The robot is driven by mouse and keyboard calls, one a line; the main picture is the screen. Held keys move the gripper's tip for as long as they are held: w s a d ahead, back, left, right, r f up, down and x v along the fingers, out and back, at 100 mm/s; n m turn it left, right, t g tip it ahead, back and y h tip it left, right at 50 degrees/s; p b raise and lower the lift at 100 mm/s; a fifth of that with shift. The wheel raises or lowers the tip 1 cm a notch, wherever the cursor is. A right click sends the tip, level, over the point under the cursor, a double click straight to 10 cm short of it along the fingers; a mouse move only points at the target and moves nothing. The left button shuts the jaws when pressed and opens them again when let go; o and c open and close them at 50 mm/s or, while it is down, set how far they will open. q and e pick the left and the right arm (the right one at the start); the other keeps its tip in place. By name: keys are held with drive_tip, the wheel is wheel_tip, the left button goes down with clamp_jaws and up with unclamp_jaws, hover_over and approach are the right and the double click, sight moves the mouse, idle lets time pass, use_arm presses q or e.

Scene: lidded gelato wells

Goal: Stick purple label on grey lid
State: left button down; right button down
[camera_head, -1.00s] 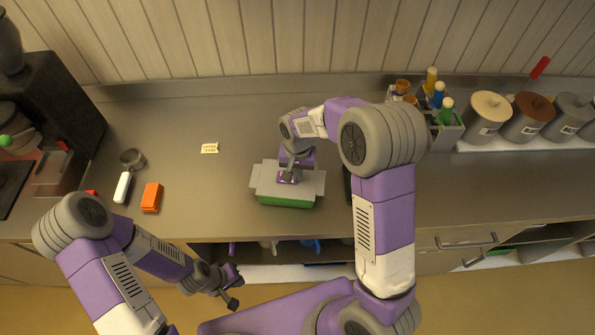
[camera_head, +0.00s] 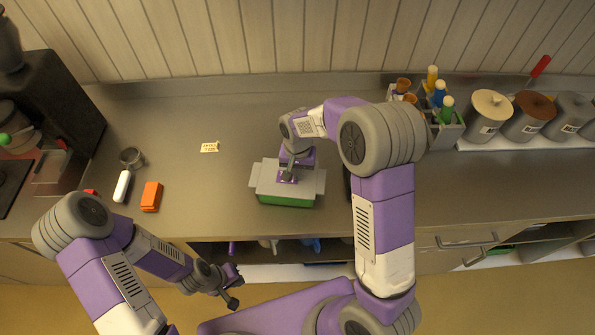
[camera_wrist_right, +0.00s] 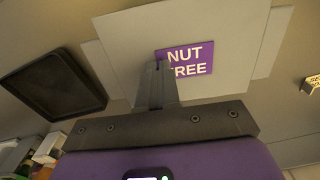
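A purple label (camera_wrist_right: 190,59) with white "NUT FREE" lettering lies against a pale grey panel (camera_wrist_right: 115,45) in the right wrist view. In the head view the panel is the flapped top of a green-sided box (camera_head: 286,200). My right gripper (camera_wrist_right: 157,70) points at it, its fingers together and their tips over the label's left edge. Whether they pinch the label is unclear. A canister with a grey lid (camera_head: 574,101) stands at the far right. My left gripper (camera_head: 235,287) is low in front of the counter, apparently empty; its finger gap is unclear.
Cream-lidded (camera_head: 491,104) and brown-lidded (camera_head: 534,106) canisters stand beside the grey one. A holder of bottles (camera_head: 443,132) is left of them. A cream label (camera_head: 210,147), an orange block (camera_head: 151,196) and a dark coffee machine (camera_head: 62,100) are at left. A black tray (camera_wrist_right: 50,88) lies beside the box.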

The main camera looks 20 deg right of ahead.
drive_tip(key=c, duration=1.3)
unclamp_jaws()
wheel_tip(320, 180, up, 8)
drive_tip(key=shift+f+p, duration=0.2)
drive_tip(key=shift+p, duration=0.1)
drive_tip(key=shift+f, duration=0.1)
